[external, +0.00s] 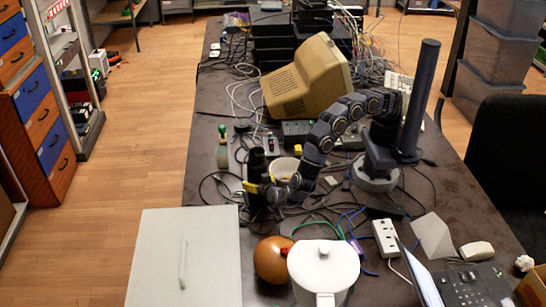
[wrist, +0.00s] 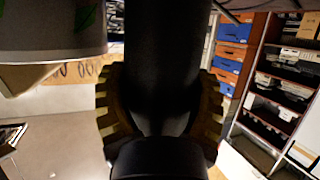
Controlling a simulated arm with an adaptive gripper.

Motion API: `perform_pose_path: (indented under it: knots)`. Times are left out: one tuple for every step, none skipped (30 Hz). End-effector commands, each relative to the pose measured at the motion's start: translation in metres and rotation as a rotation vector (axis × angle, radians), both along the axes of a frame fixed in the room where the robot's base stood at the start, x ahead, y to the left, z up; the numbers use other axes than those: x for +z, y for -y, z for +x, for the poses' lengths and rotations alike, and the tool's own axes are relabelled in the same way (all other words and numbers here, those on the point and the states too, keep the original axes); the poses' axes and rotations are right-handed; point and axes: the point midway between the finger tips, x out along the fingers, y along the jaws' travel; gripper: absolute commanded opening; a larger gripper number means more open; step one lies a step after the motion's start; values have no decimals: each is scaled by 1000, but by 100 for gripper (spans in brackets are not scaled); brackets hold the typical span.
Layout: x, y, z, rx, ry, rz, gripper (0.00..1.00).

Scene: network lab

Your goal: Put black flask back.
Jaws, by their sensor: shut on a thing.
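The black flask (external: 257,162) stands out as a dark upright cylinder near the table's left edge in the external view. In the wrist view, the flask (wrist: 162,60) fills the middle, between the two ridged fingers. My gripper (external: 256,188) is shut on the flask; it also shows in the wrist view (wrist: 160,105). The flask's lower part is hidden by my gripper in the external view, so I cannot tell whether it touches the table.
A light cup or bowl (external: 284,167) stands close to the right of the flask. A brown ball-shaped object (external: 271,262) and white lidded pot (external: 325,272) are nearer the camera. Cables lie around. A flat pale panel (external: 165,255) is at front left. A beige monitor (external: 300,85) stands behind.

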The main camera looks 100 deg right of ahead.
Motion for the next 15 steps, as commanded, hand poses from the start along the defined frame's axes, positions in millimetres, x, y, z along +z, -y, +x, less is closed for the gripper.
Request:
perform_pose_path:
  knots:
    - [1,0,0,1,2,-1,32]
    - [1,0,0,1,2,-1,32]
    - [1,0,0,1,2,-1,32]
    - [1,0,0,1,2,-1,32]
    - [1,0,0,1,2,-1,32]
    - [1,0,0,1,2,-1,32]
    - [1,0,0,1,2,-1,32]
    - [1,0,0,2,1,-2,32]
    - [2,-1,0,5,1,-1,32]
    - [2,-1,-1,9,1,-1,32]
    - [3,-2,-2,13,0,-1,32]
    - [5,-3,-3,22,0,0,32]
    - [7,-5,-4,32,0,1,32]
    - [9,-6,-5,45,1,3,32]
    - [13,-9,-8,64,1,4,32]
